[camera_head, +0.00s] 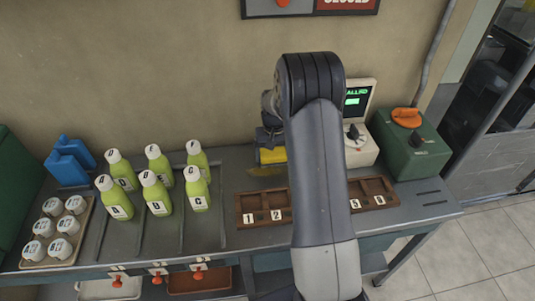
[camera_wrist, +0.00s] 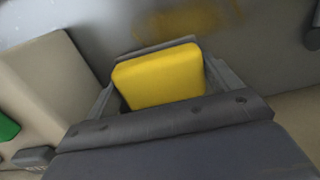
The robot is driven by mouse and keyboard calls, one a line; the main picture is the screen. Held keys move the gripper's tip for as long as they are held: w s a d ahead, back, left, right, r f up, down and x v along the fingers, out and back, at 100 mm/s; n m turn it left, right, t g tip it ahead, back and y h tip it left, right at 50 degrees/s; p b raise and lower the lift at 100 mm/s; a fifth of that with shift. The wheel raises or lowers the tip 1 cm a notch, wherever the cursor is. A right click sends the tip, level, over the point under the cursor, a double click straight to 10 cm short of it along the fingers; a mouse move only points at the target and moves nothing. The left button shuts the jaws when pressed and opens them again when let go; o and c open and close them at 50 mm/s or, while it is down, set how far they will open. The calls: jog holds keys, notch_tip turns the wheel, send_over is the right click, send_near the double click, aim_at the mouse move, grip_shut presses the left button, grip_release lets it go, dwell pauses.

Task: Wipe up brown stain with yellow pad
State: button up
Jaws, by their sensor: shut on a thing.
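The yellow pad (camera_wrist: 160,78) is held between the two fingers of my gripper (camera_wrist: 165,88) in the wrist view. In the head view the pad (camera_head: 272,155) shows just left of my arm, low over the back of the grey table. My gripper (camera_head: 271,144) is shut on it and partly hidden by my arm. The brown stain (camera_head: 265,171) is a faint yellow-brown smear on the table beside the pad. It also shows in the wrist view (camera_wrist: 190,19), beyond the pad. I cannot tell whether the pad touches the table.
Several green bottles (camera_head: 157,196) stand left on the table (camera_head: 240,240), with a tray of white-lidded cups (camera_head: 28,262) farther left. Brown numbered trays (camera_head: 262,202) lie along the front. A beige machine with a screen (camera_head: 362,150) and a green box (camera_head: 410,155) stand right.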

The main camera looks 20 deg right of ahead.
aim_at(280, 157)
jog(key=shift+s+d, duration=0.2)
jog(key=shift+d, duration=0.7)
jog(key=shift+s+a, duration=0.2)
jog(key=shift+s, duration=0.45)
jog(key=shift+s+a, duration=0.15)
jog(key=shift+s, duration=0.45)
